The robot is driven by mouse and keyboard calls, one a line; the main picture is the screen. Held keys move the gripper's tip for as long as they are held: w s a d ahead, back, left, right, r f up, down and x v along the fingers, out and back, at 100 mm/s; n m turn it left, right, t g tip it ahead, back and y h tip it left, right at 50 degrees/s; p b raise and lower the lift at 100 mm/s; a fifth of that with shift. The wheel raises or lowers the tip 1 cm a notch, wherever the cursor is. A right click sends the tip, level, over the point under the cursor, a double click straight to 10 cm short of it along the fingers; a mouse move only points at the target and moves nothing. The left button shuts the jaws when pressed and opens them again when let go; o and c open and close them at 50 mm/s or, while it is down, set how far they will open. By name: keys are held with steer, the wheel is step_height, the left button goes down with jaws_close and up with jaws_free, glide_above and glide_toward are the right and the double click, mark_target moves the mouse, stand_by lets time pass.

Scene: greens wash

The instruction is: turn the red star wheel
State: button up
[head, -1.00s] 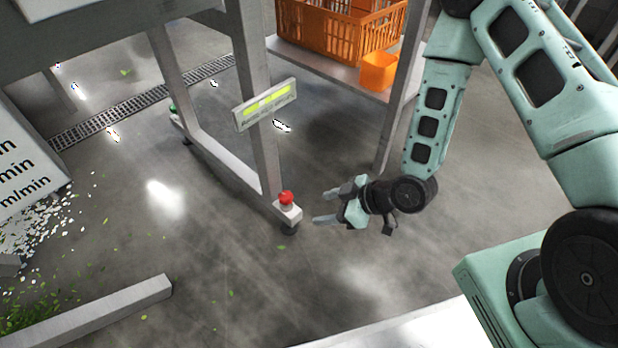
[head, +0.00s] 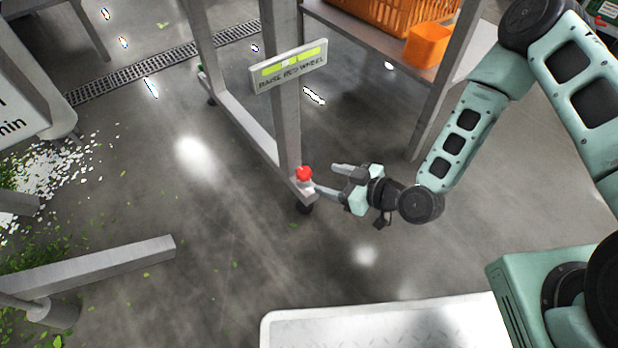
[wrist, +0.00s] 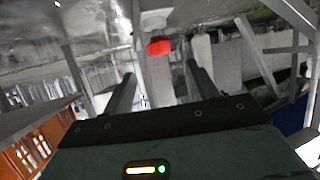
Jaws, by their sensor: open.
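The red star wheel (head: 304,173) sits on top of a grey foot at the lower end of a metal leg frame. In the wrist view the red wheel (wrist: 159,47) shows ahead of my fingers, between their lines and a little beyond the tips. My gripper (head: 325,179) is open and empty, just right of the wheel in the head view, at about floor-frame height. One fingertip looks very close to the wheel's foot; I cannot tell whether it touches.
An orange crate (head: 385,15) and an orange bin (head: 428,45) stand on a shelf behind my arm. A drain (head: 130,75) crosses the floor. Leaf scraps lie at left; a grey beam (head: 100,265) lies in front.

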mark_target(307, 173)
steer(key=b+x, duration=0.2)
steer(key=x, duration=0.4)
steer(key=shift+a+f+b, duration=0.1)
steer(key=shift+f+b, duration=0.15)
steer(key=shift+b, duration=0.15)
steer(key=shift+w+a+f+b, duration=0.15)
steer(key=shift+w+a+b, duration=0.15)
steer(key=shift+w+a, duration=0.2)
steer(key=c, duration=1)
